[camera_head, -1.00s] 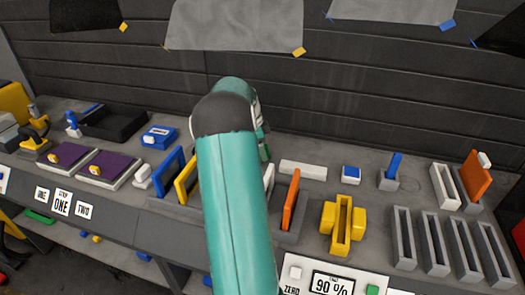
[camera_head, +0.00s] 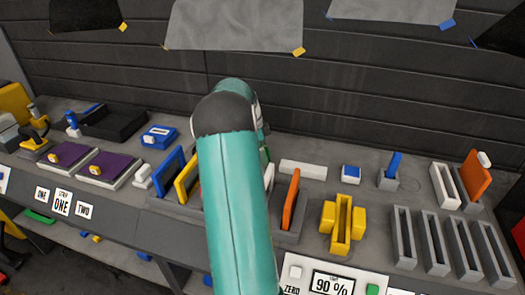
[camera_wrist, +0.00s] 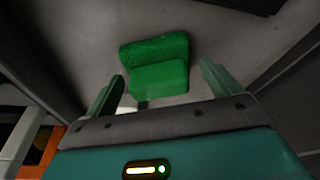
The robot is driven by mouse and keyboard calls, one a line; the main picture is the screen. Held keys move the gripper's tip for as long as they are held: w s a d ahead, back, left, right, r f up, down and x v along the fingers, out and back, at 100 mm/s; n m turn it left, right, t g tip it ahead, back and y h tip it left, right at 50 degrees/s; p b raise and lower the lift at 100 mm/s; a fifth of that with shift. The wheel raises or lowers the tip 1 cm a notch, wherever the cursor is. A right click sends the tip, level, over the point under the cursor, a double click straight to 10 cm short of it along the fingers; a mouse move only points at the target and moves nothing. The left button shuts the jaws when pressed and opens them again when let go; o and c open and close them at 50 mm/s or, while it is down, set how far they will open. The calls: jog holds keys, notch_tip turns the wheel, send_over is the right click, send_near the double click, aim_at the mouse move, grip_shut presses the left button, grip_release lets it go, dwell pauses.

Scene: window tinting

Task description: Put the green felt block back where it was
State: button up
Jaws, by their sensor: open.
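In the wrist view, the green felt block (camera_wrist: 160,75) sits on a grey surface. It has a fuzzy darker strip along its far side and a smoother, brighter green part nearer me. My gripper (camera_wrist: 162,71) is open, with one green finger on each side of the block and visible gaps between. I cannot tell whether the fingers reach down level with it. In the head view, my teal arm hides most of the gripper and the spot around the block; only a sliver of green shows beside the arm.
An orange panel (camera_head: 290,200) stands in a holder just right of my arm, with yellow (camera_head: 187,178) and blue (camera_head: 168,172) frames to its left. A white bar (camera_head: 303,170) lies behind. Grey slotted holders (camera_head: 433,243) and a yellow holder (camera_head: 341,228) stand further right.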

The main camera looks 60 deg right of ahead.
jog(key=v, duration=1.1)
jog(key=shift+r, duration=0.3)
jog(key=shift+w+a, duration=0.1)
jog(key=w+a+r+n+t, duration=0.1)
jog(key=w+a+r+n, duration=0.3)
jog(key=a, duration=0.6)
jog(key=w+a+r+n+t, duration=0.2)
jog(key=a+n, duration=0.3)
jog(key=a, duration=0.5)
jog(key=w+a+r+n+t, duration=0.1)
jog(key=w+a+r+n, duration=0.3)
jog(key=a, duration=0.5)
jog(key=s+a+f+n+t, duration=0.1)
jog(key=s+a+n, duration=0.3)
jog(key=a, duration=0.5)
jog(key=s+a+f+n+t+y, duration=0.1)
jog(key=s+a+f+n, duration=0.1)
jog(key=s+a+n, duration=0.2)
jog(key=s+a+f+n+t, duration=0.1)
jog(key=s+a+n, duration=0.4)
jog(key=a, duration=0.9)
jog(key=n+t, duration=0.1)
jog(key=n, duration=0.2)
jog(key=shift+a+f+n+y, duration=0.2)
jog(key=shift+n+y, duration=0.1)
jog(key=shift+n, duration=0.1)
